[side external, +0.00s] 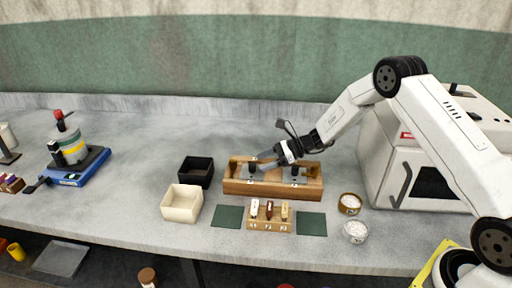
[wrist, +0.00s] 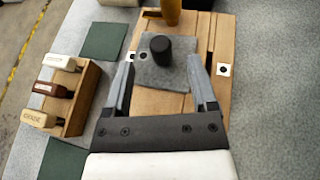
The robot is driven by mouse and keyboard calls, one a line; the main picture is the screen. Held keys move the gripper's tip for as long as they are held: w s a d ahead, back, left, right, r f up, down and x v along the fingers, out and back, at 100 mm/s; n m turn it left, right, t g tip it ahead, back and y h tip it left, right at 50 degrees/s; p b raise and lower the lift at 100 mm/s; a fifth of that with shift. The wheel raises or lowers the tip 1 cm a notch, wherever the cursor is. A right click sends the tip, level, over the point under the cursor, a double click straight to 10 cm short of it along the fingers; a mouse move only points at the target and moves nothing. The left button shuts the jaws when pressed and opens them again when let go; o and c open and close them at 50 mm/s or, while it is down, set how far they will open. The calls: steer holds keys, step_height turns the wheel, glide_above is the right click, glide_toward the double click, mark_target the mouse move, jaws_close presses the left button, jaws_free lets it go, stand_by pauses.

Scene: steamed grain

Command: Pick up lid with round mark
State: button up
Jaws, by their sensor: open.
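A grey square lid (wrist: 165,78) with a black upright knob (wrist: 160,47) lies on the wooden box (wrist: 221,40). A small dark round mark shows near its left edge. My gripper (wrist: 162,61) is open, with one finger on each side of the lid and the knob between the fingertips. I cannot tell whether the fingers touch it. In the side view my gripper (side external: 263,160) is over the left half of the wooden box (side external: 272,189), hiding part of it. Dark knobs show in the box, one (side external: 294,170) on the right.
A wooden rack (side external: 268,225) with several labelled handles stands in front, between two green mats (side external: 228,216) (side external: 312,223). A cream bin (side external: 181,203) and a black bin (side external: 196,171) stand left. Two small bowls (side external: 350,203) (side external: 355,231) stand right, near a white machine (side external: 408,160).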

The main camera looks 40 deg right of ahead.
mark_target(253, 163)
steer(key=shift+x, duration=2.15)
jaws_close()
